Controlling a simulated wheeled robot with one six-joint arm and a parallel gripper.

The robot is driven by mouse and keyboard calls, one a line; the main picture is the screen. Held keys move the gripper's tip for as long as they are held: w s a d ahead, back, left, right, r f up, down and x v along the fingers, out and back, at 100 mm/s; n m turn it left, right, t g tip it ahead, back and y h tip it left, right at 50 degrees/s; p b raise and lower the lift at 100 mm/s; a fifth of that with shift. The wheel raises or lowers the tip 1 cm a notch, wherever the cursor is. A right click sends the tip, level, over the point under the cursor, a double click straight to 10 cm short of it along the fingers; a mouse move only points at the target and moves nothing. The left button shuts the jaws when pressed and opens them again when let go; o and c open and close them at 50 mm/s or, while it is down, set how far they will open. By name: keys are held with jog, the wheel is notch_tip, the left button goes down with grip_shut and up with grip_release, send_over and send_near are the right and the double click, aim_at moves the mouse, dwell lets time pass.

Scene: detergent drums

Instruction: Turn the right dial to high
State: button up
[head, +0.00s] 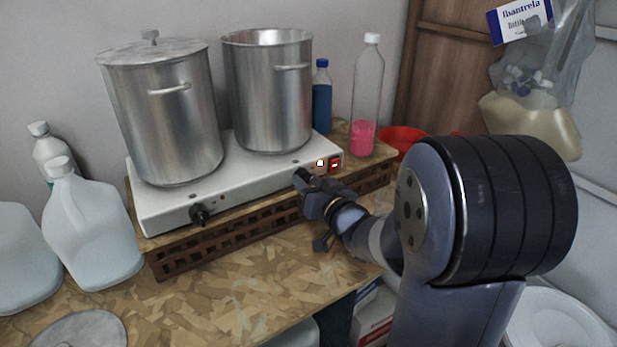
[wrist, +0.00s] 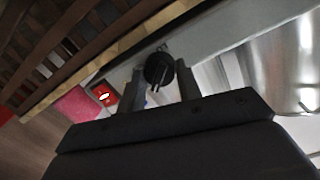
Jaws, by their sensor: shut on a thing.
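The white hot plate (head: 170,209) has a black left dial (head: 200,214) and a black right dial (wrist: 158,70) on its front face. In the head view my gripper (head: 304,183) is at the front right of the hot plate and mostly covers the right dial. In the wrist view my gripper (wrist: 160,82) has one finger on each side of the right dial and is shut on it. A pale double mark shows on the dial's face. The setting it points at cannot be read.
A lidded pot (head: 165,125) and an open pot (head: 268,100) stand on the hot plate. A lit red switch (head: 335,164) is right of the right dial.

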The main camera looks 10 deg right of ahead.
jog(key=shift+m+p, duration=0.9)
jog(key=shift+m, duration=1)
jog(key=o, duration=1)
jog(key=b+v, duration=0.1)
jog(key=v, duration=1)
jog(key=shift+w+d, duration=0.1)
jog(key=p+x, duration=0.1)
jog(key=x, duration=0.9)
jog(key=shift+w, duration=0.4)
